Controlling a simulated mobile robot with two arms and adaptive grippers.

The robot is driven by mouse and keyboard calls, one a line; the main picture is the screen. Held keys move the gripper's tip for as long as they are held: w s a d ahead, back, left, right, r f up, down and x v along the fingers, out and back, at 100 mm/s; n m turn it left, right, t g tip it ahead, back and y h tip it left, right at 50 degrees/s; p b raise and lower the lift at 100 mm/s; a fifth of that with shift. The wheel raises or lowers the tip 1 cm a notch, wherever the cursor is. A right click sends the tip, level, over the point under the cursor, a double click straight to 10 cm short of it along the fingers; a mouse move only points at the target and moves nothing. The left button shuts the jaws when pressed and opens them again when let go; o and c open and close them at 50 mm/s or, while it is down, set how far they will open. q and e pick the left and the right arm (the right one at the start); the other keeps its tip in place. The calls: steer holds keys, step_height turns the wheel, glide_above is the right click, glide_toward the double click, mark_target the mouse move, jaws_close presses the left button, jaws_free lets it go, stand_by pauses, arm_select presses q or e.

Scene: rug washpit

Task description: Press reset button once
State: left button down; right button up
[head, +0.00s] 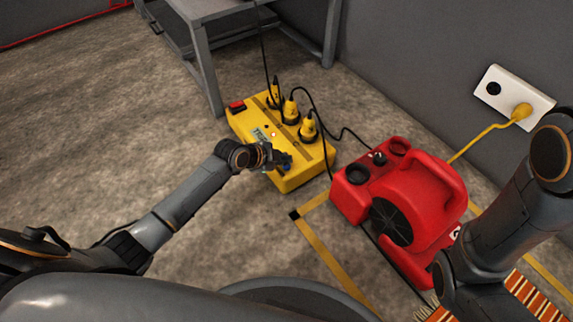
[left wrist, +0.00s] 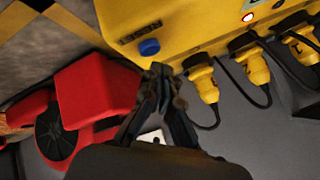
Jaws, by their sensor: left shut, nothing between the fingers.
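A yellow power box (head: 300,178) lies on the floor with several yellow plugs in its top. My left gripper (head: 284,159) is over the near end of the box, shut and empty. In the left wrist view its closed fingertips (left wrist: 160,70) are just below and right of the blue button; I cannot tell whether they touch the box. My right arm shows at the right, but its gripper is not visible.
A red blower (head: 425,195) stands right of the box. Black cables run from the plugs. A white wall socket (head: 512,97) holds a yellow plug. A grey metal table (head: 205,70) stands behind. An orange striped rug (head: 520,290) lies at lower right. Floor to the left is clear.

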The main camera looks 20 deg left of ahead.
arm_select(q)
steer(key=shift+f, duration=0.1)
steer(key=shift+f, duration=0.25)
stand_by(0.4)
